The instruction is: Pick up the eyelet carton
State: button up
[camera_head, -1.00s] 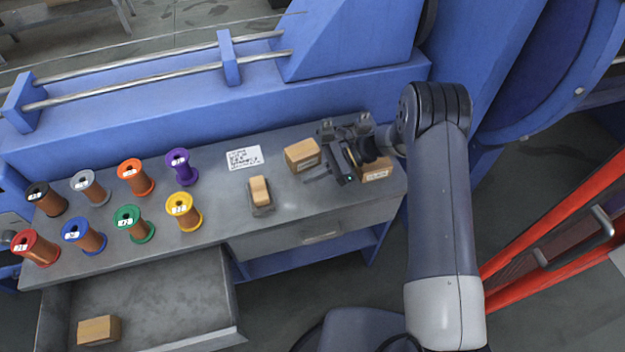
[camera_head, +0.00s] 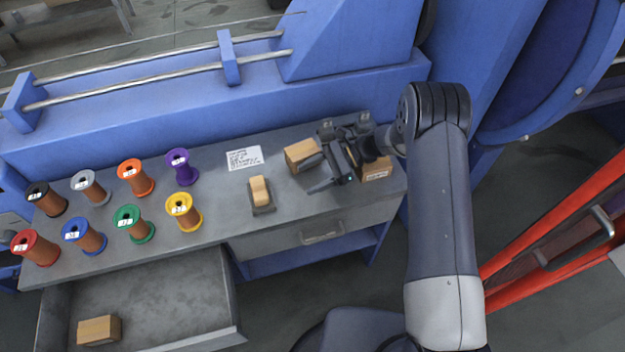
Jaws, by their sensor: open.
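A light brown carton (camera_head: 300,150) sits on the grey bench top, to the left of my gripper. A second brown carton (camera_head: 377,172) with a white label sits at the bench's right end, partly hidden behind my gripper. A third carton (camera_head: 98,330) lies in the open drawer. The labels are too small to read, so I cannot tell which is the eyelet carton. My gripper (camera_head: 315,174) is open and points left, low over the bench. One finger overlaps the right front of the left carton in view; the other is apart, nearer the front edge. I cannot tell whether it touches.
A brush-like wooden block (camera_head: 260,192) on a dark base stands left of my gripper, with a white paper (camera_head: 244,159) behind it. Several coloured spools (camera_head: 133,178) fill the bench's left half. The open drawer (camera_head: 170,290) juts out in front. A blue machine wall stands behind.

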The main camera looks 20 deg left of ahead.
jog(key=shift+o, duration=1.4)
